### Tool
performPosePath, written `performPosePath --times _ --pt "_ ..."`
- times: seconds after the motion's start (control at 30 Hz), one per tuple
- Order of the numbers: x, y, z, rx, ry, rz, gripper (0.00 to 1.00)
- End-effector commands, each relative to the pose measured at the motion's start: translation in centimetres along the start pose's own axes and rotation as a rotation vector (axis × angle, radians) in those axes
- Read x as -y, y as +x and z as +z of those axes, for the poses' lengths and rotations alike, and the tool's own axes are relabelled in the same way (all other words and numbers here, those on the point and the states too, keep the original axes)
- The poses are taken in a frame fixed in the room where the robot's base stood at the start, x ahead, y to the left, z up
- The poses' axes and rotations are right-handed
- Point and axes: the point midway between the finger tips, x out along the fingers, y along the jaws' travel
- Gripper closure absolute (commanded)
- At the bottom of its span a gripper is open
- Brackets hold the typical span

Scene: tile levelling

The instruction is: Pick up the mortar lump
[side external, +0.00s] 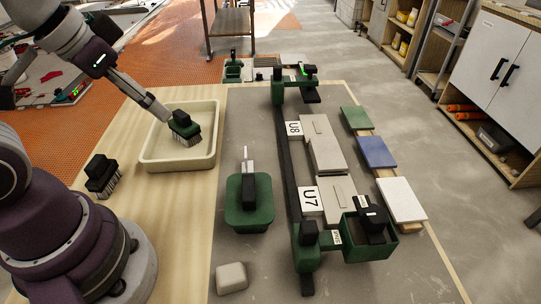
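A pale, rounded block (231,278) lies on the grey mat near its front left edge; it may be the mortar lump, but I cannot be sure. My gripper (164,112) is at the end of the arm coming from the upper left, far from this block.
A green tub (240,217) with an upright handle stands on the mat (262,130). A dark rail (284,165) with green ends runs beside grey tiles (322,145). A green box (383,247) stands at the right front. A black brush (102,175) is left of the tray.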

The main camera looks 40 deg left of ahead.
Motion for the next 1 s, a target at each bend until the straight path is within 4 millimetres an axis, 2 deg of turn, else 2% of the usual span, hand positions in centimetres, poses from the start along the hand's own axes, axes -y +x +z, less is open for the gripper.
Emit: performPosePath --times 0.3,0.6,0.87,0.93,1.0 --pt "0.0 0.0 0.0 0.0 0.0 0.0 0.67" --pt "0.0 0.0 0.0 0.0 -0.001 0.0 0.31" --pt "0.0 0.0 0.0 0.001 0.0 0.001 0.31" --pt "-0.7 0.4 0.0 0.028 0.026 0.017 0.31" --pt "-2.5 1.6 0.1 0.097 0.095 0.056 0.31"
